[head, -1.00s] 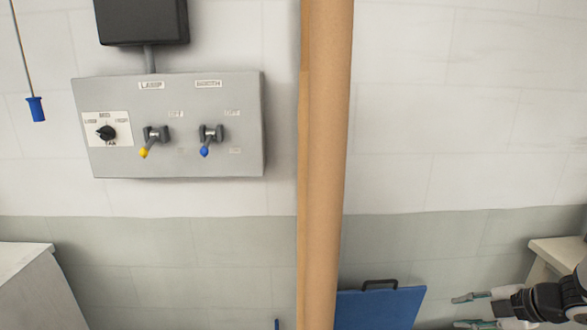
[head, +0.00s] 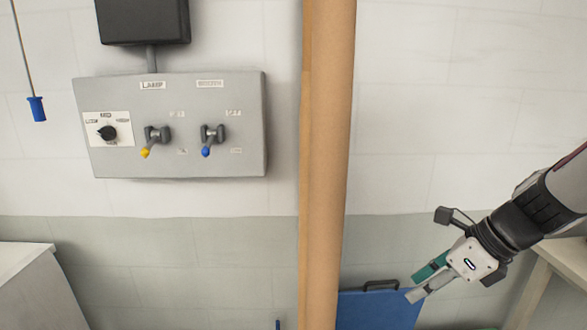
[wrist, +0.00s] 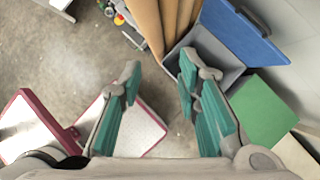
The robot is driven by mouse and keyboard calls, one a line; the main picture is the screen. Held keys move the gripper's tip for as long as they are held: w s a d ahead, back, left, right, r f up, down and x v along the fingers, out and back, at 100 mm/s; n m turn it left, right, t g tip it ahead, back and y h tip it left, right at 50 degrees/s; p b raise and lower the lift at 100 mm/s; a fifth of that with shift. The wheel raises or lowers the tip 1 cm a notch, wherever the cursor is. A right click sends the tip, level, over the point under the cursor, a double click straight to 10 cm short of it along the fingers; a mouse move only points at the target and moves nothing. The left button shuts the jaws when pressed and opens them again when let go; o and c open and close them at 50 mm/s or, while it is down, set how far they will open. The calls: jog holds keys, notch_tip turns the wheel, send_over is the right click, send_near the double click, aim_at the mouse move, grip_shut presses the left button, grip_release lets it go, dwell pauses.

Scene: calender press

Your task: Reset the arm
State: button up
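My gripper (head: 422,283) is at the lower right of the head view, right of the brown post, with its fingers pointing down and left. In the wrist view its two teal-padded fingers (wrist: 158,88) stand apart with nothing between them, above the floor. The grey control panel (head: 215,165) on the wall at the left carries a black rotary knob (head: 107,132), a yellow-tipped toggle (head: 147,150) and a blue-tipped toggle (head: 207,150). Both toggles point down. My gripper is well away from the panel.
A tall brown post (head: 326,170) stands between the panel and my arm. A blue lid (head: 376,310) is below my gripper; the wrist view shows it on a grey bin (wrist: 216,68). A blue pull handle (head: 37,109) hangs at the left. A white-topped cabinet (head: 25,256) stands lower left.

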jog(key=s+a+r+n+h, duration=0.1)
jog(key=s+r+n+h, duration=0.1)
jog(key=s+n, duration=0.6)
jog(key=s+a+r+n+h, duration=0.2)
jog(key=s+r+n, duration=0.3)
jog(key=n, duration=1.4)
jog(key=s+h, duration=0.1)
jog(key=s, duration=0.3)
jog(key=shift+s+a+r+t, duration=0.3)
jog(key=shift+t, duration=0.1)
